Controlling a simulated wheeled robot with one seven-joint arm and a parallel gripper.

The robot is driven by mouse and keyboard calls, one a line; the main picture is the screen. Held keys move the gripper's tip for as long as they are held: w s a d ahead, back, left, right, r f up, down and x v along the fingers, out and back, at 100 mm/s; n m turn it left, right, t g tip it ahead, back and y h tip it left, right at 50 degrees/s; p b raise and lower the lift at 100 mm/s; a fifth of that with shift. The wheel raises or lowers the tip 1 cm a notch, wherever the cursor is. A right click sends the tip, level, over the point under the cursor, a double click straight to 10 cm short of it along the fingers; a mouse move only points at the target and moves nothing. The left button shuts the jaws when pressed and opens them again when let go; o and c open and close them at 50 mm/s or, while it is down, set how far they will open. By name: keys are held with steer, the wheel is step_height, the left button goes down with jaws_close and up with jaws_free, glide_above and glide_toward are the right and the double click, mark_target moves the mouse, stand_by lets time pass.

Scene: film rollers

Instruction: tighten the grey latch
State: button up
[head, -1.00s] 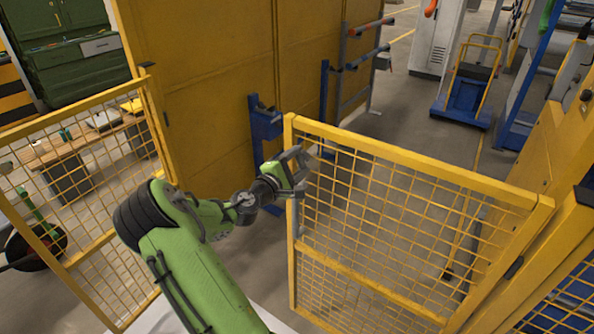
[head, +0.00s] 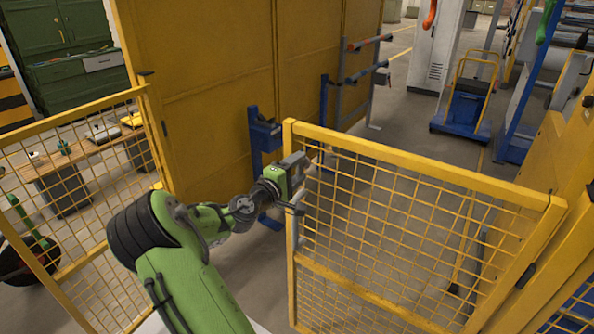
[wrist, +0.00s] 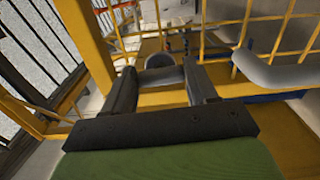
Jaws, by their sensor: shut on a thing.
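The grey latch (wrist: 162,75) shows in the wrist view as a rounded grey piece between my two dark fingers, in front of a yellow frame bar. My gripper (wrist: 160,68) is shut on it. In the head view my gripper (head: 299,165) is at the upper left post of the yellow mesh gate (head: 420,166), and its body and fingers hide the latch there. A bent grey handle (wrist: 282,74) stands to the right of the fingers in the wrist view, apart from them.
A second yellow mesh panel (head: 70,113) stands at the left. A tall yellow wall (head: 205,80) and a blue bracket post (head: 262,135) are behind the gripper. A blue cart (head: 465,110) stands at the back right.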

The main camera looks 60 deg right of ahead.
steer(key=o, duration=1.1)
steer(key=shift+c, duration=0.2)
steer(key=w+a, duration=0.2)
steer(key=a, duration=1.3)
steer(key=shift+w+a, duration=0.2)
steer(key=shift+a, duration=0.1)
